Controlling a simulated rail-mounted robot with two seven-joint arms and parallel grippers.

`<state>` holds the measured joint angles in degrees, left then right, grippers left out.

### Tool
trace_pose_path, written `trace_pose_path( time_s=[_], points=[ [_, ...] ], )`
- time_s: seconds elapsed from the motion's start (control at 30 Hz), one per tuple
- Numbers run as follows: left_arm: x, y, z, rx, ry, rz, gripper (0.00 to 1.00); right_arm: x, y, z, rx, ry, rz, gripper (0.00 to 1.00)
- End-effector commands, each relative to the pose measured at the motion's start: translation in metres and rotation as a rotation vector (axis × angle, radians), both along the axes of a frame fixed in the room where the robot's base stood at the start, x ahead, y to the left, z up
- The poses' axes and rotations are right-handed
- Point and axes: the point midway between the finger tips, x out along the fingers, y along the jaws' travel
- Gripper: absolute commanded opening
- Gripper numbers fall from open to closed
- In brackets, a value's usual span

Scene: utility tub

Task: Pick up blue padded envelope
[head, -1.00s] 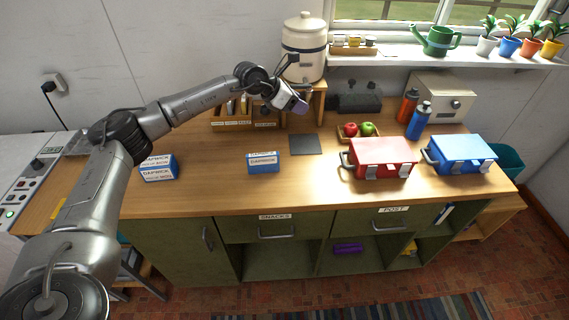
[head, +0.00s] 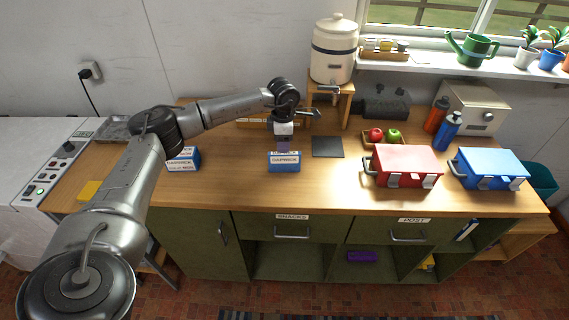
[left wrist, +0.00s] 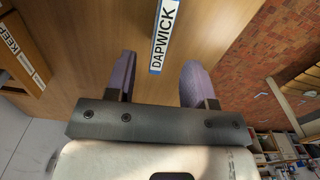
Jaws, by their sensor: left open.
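I cannot pick out a blue padded envelope for certain. A slim blue-and-white item (head: 466,230) stands in the upper right cubby of the green counter, too small to make out. My left gripper (head: 284,140) is over the wooden counter top, just above or behind a blue-and-white box marked DAPWICK (head: 284,163). In the left wrist view its purple fingers (left wrist: 160,75) are spread and empty, and the narrow DAPWICK label face (left wrist: 162,38) lies ahead between them. I cannot tell if they touch the box. My right gripper is not in view.
A second blue-and-white box (head: 184,160) is partly behind my left arm. A red lidded box (head: 405,163) and a blue lidded box (head: 492,167) stand at the right. A dark flat square (head: 327,147) lies mid-counter. A ceramic dispenser (head: 334,52) stands behind.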

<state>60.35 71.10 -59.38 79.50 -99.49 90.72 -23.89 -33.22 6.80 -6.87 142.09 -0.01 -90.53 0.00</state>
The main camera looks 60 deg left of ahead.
Motion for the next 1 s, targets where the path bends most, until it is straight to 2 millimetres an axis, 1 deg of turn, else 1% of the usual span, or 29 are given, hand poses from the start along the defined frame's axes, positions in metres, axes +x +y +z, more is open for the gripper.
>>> trace_pose_path(
  time_s=[0.03,0.13,0.43,0.7,0.83,1.0],
  points=[
    [0.0,0.0,-0.009,0.0,0.0,0.0,0.49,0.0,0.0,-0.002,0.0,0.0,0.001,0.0],
    [0.0,0.0,-0.02,0.0,0.001,0.0,0.49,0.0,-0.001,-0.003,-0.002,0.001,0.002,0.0],
    [0.001,-0.001,-0.036,0.0,-0.001,0.0,0.49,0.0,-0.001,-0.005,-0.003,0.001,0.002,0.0],
    [0.002,-0.004,-0.071,0.0,-0.001,0.0,0.49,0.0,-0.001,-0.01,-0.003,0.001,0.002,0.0],
    [0.002,-0.003,-0.079,-0.001,-0.002,0.001,0.49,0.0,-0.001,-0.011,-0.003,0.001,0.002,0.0],
    [0.002,-0.003,-0.081,-0.001,-0.003,0.0,0.49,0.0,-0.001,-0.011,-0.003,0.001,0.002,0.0]
  ],
)
